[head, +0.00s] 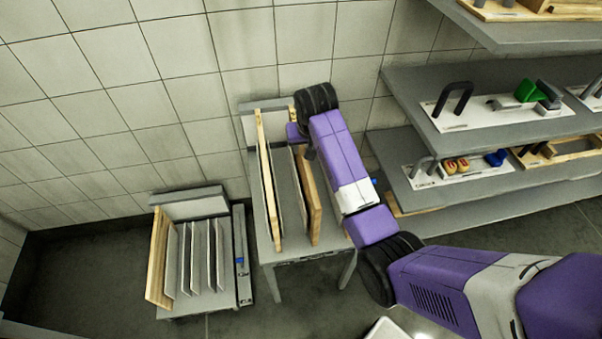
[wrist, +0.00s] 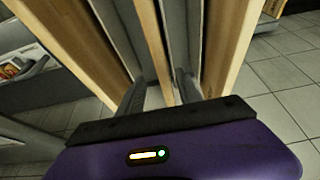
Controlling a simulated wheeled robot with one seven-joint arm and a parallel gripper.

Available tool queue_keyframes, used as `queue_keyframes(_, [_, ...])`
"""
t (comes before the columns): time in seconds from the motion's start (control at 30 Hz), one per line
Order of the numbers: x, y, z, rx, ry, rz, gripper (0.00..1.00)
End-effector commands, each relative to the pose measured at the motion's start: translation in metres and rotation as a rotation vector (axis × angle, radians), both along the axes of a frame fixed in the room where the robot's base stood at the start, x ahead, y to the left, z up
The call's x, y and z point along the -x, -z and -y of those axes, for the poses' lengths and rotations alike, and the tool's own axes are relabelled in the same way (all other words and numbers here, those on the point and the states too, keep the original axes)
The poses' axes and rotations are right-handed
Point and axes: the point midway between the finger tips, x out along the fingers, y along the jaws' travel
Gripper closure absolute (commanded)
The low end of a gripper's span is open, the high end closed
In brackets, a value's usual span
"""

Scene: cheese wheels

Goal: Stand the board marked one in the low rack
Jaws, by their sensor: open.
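The low rack (head: 196,207) stands on the floor at the left in the head view, with a wooden board (head: 157,258) at its left end and several thin grey upright panels beside it. A taller rack (head: 268,256) in the middle holds upright wooden boards, one at the left (head: 266,180) and one at the right (head: 309,196). My gripper (wrist: 160,80) is at the taller rack. In the wrist view its open fingers lie on either side of a thin wooden edge (wrist: 150,30); I cannot tell whether they touch it. No number is readable on any board.
Grey shelves (head: 450,62) at the right carry trays with handles, a green block (head: 527,91) and other items. A tiled wall stands behind both racks. Dark floor (head: 90,270) is clear left of the low rack.

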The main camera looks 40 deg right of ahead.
Motion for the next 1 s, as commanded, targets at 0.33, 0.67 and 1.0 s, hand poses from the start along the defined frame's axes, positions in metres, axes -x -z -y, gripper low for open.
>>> queue_keyframes(0.33, [-0.015,0.032,0.006,0.000,-0.001,-0.002,0.58])
queue_keyframes(0.67, [-0.027,0.060,0.011,0.002,-0.001,0.002,0.58])
queue_keyframes(1.0, [-0.027,0.061,0.011,0.002,-0.001,0.002,0.78])
